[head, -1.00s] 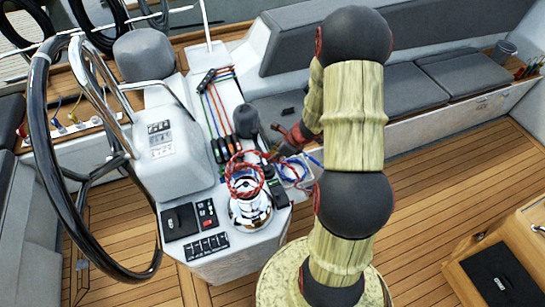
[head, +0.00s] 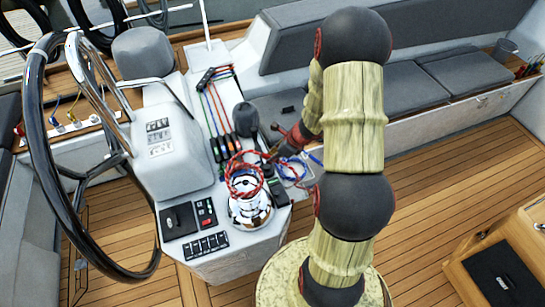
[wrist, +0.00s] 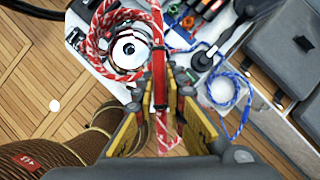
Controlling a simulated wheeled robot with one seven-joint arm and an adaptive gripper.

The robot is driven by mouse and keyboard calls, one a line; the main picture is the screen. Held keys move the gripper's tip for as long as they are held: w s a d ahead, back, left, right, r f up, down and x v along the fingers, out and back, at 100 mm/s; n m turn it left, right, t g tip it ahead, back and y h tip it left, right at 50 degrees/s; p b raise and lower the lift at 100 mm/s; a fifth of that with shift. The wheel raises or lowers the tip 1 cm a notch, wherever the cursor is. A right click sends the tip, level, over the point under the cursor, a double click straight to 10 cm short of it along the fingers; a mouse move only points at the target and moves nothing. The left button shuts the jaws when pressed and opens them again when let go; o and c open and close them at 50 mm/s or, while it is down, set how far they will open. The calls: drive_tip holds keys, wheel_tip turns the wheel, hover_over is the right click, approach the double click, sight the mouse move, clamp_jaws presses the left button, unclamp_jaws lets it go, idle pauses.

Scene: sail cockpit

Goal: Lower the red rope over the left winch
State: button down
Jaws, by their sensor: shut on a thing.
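The red rope (head: 232,170) is a red and white loop at the top of the shiny chrome winch (head: 250,209) on the console. In the wrist view the rope (wrist: 96,38) curves around the left side of the winch (wrist: 129,49), seen from above. I cannot tell whether the loop touches the drum or hangs just above it. My gripper (wrist: 161,112) is shut on the red rope, just beside the winch. In the head view my gripper is small and partly hidden by the rope and my arm.
A blue rope (head: 291,172) lies right of the winch. A black winch handle (head: 245,120) and several rope clutches (head: 226,150) stand behind it. Switch panels (head: 207,245) lie in front. The large steering wheel (head: 38,150) is at the left. Open teak floor (head: 440,190) is at the right.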

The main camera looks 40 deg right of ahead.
drive_tip(key=shift+f+b, duration=1.35)
drive_tip(key=shift+f, duration=0.3)
wheel_tip(320, 180, down, 6)
drive_tip(key=b, duration=0.5)
drive_tip(key=shift+b, duration=0.35)
wheel_tip(320, 180, down, 8)
drive_tip(key=b, duration=0.7)
drive_tip(key=shift+f+b, duration=0.2)
drive_tip(key=shift+b, duration=0.15)
